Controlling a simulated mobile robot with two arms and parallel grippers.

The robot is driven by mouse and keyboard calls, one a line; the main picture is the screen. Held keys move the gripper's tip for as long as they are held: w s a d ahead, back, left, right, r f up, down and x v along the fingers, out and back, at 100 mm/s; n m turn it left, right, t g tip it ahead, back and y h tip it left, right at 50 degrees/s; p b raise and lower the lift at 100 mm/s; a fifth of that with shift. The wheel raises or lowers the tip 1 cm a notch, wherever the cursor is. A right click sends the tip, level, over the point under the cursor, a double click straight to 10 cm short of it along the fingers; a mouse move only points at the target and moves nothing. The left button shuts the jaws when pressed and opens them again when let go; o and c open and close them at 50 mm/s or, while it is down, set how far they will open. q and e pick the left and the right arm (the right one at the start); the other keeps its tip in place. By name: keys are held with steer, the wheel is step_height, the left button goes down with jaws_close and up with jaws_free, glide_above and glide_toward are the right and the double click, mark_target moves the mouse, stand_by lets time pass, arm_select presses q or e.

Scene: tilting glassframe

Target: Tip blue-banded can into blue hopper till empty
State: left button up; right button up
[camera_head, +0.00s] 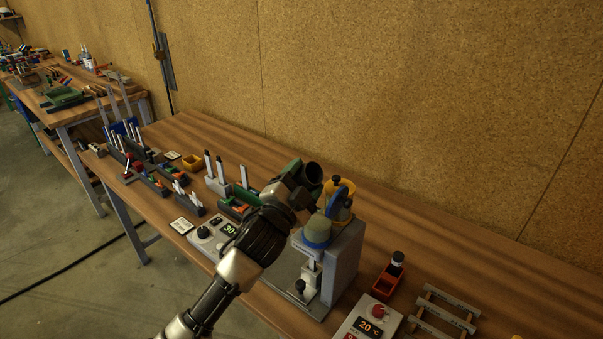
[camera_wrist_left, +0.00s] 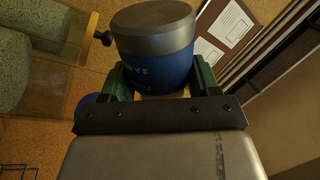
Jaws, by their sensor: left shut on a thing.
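My left gripper (camera_head: 300,180) is shut on the blue-banded can, above the bench and next to a grey machine. In the left wrist view the can (camera_wrist_left: 155,55) shows a wide blue band with pale lettering and a grey end, between my green fingers. In the head view the can (camera_head: 313,174) looks dark and tilted, its round end toward the right. A rounded tan part with a blue band (camera_head: 317,236), perhaps the blue hopper, sits on the machine just below the gripper. I cannot see inside the can or any pouring. My right gripper is not in view.
A yellow part with a dark knob (camera_head: 340,195) stands on the grey machine (camera_head: 344,262), close to the can. A control box reading 30 (camera_head: 215,236) is to the left, one reading 20 (camera_head: 369,325) to the right.

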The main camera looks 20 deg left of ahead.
mark_target(310, 173)
arm_select(q)
steer(key=r+n+p, duration=0.1)
steer(key=n+p, duration=0.1)
steer(key=n, duration=0.1)
steer(key=r+n+g+y+p, duration=0.1)
steer(key=r+n+p, duration=0.1)
steer(key=n+p, duration=0.1)
steer(key=d+r+n+y+p, duration=0.1)
steer(key=n+p, duration=0.1)
steer(key=n, duration=0.1)
steer(key=shift+s+d+r+p, duration=0.1)
steer(key=shift+s+r+p, duration=0.15)
steer(key=shift+p, duration=0.1)
steer(key=shift+d+r+n+g+b, duration=0.1)
steer(key=shift+r+n+g+b, duration=0.05)
steer(key=shift+n+g+b, duration=0.3)
steer(key=shift+d+r+n, duration=0.1)
steer(key=shift+r+n, duration=0.4)
steer(key=shift+n, duration=0.25)
steer(key=shift+s, duration=0.1)
